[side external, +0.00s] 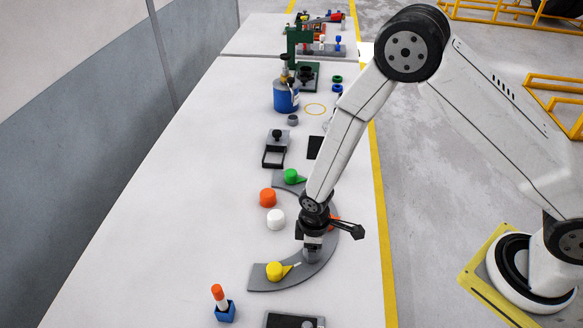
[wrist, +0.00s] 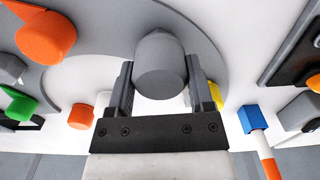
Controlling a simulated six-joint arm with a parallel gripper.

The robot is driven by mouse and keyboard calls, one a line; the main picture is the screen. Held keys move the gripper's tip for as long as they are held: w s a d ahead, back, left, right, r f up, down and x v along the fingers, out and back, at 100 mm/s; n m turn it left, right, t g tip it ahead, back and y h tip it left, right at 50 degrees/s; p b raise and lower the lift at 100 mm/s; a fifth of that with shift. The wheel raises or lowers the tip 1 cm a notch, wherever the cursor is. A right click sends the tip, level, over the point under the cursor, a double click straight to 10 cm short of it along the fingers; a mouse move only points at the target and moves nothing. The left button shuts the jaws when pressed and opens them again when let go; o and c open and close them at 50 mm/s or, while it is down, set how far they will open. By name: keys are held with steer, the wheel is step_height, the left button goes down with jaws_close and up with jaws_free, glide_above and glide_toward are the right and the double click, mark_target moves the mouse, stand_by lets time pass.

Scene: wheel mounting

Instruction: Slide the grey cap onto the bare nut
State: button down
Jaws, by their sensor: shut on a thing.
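The grey cap (wrist: 160,66) is between the two dark fingers of my gripper (wrist: 160,78) in the wrist view, and the gripper is shut on it. In the side view my gripper (side external: 313,240) points down over the curved grey plate (side external: 318,262), between an orange cap (side external: 334,223) and a yellow cap (side external: 274,271). The grey cap also shows below the fingers (side external: 311,255), low at the plate. I cannot tell whether it touches the plate. The bare nut is not visible in either view.
A green cap (side external: 291,176) sits at the plate's far end. A loose orange cap (side external: 268,197) and a white cap (side external: 275,219) stand left of my gripper. A blue holder (side external: 225,311) with an orange-and-white stick is near the front. The table's left side is clear.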

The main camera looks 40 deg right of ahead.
steer(key=shift+f, duration=1.1)
jaws_free()
steer(key=shift+r, duration=0.2)
steer(key=shift+r, duration=3.75)
steer(key=shift+r, duration=0.1)
steer(key=s+d+r+m+t, duration=0.1)
steer(key=s+d+r+m, duration=0.2)
steer(key=d+r, duration=0.4)
steer(key=s+d+r+m+t, duration=0.1)
steer(key=s+d+r+m, duration=0.3)
steer(key=d+r+m, duration=0.2)
step_height(320, 180, up, 2)
steer(key=shift+s+d+r+t, duration=0.2)
steer(key=shift+d+r+t, duration=0.1)
steer(key=shift+d, duration=0.1)
